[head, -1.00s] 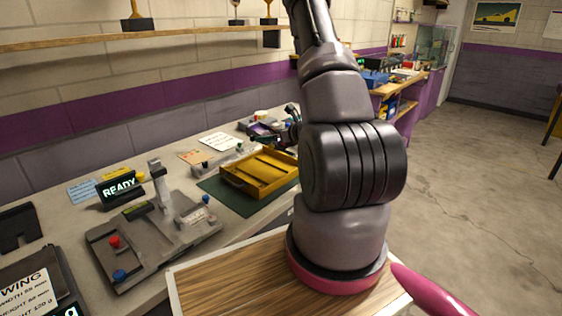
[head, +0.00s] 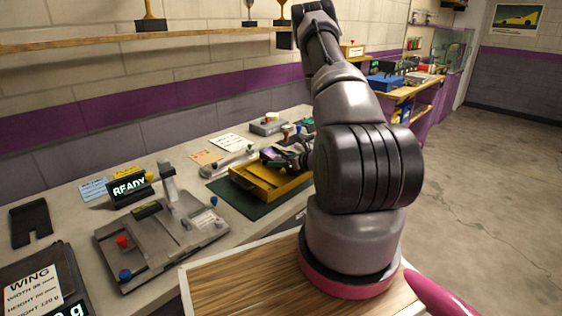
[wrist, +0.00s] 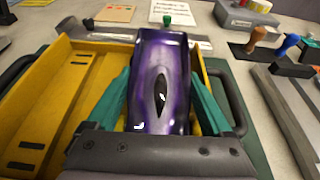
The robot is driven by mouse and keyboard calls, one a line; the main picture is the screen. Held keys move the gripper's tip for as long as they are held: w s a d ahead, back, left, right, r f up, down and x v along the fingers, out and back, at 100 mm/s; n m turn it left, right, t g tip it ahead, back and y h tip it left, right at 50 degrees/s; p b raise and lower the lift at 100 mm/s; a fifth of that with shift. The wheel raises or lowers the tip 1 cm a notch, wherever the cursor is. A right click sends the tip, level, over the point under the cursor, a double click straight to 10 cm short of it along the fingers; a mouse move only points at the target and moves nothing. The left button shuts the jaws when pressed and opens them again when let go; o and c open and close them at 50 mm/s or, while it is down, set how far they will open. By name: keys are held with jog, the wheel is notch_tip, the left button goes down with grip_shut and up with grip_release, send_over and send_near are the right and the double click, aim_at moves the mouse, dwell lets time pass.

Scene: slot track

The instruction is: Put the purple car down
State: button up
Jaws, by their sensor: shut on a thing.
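The purple car (wrist: 160,85) is a glossy dark purple body with a dark oval opening on top. In the wrist view it sits between the two green fingers of my gripper (wrist: 158,100), which is shut on it. The car is over the right part of the yellow tray (wrist: 60,85); I cannot tell whether it touches the tray floor. In the head view the car (head: 272,154) shows small and dark at the tray's far side, partly hidden by my gripper. The yellow tray (head: 262,190) stands on a dark green mat (head: 243,207).
A grey fixture with red and blue knobs (head: 155,240) stands left of the tray, near the READY display (head: 128,187). Wooden and blue-handled tools (wrist: 288,45) lie right of the tray. A grey box (wrist: 245,15) and paper cards (wrist: 115,13) lie behind it. The tray's left part is empty.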

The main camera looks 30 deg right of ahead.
jog(key=shift+f, duration=0.1)
jog(key=shift+f, duration=0.4)
jog(key=o, duration=1.5)
